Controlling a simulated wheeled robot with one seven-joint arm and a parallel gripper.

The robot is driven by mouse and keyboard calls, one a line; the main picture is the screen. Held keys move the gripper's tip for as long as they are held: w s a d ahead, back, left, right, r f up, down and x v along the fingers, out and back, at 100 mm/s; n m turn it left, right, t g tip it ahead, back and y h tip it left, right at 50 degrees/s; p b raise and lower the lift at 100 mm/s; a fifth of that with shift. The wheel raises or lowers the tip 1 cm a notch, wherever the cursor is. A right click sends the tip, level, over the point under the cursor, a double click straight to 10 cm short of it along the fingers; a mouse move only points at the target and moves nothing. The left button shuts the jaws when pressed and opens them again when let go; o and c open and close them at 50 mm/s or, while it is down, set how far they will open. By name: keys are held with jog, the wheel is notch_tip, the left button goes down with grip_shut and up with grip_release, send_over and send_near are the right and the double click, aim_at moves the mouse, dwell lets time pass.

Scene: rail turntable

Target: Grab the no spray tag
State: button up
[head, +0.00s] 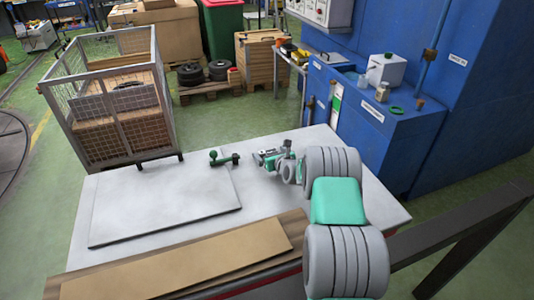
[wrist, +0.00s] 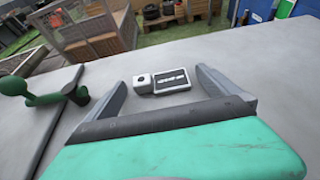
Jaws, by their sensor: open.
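A small pale grey tag with a dark label panel and white lettering (wrist: 172,79) lies on the grey table top in the wrist view. The lettering is too small to read, so I cannot confirm it says no spray. My gripper (head: 268,158) is low over the table in the head view. In the wrist view its fingers are spread wide, with the tag beyond and between the fingertips, not held. In the head view the tag cannot be told apart from the gripper.
A green-handled clamp (head: 222,158) stands left of my gripper and shows in the wrist view (wrist: 42,95). A thin raised panel (head: 160,205) covers the table's left. A brown board (head: 180,268) lies along the near edge. A mesh crate (head: 110,105) and blue machine (head: 395,140) stand beyond.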

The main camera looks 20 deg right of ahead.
jog(key=shift+c, duration=0.4)
jog(key=c, duration=1.3)
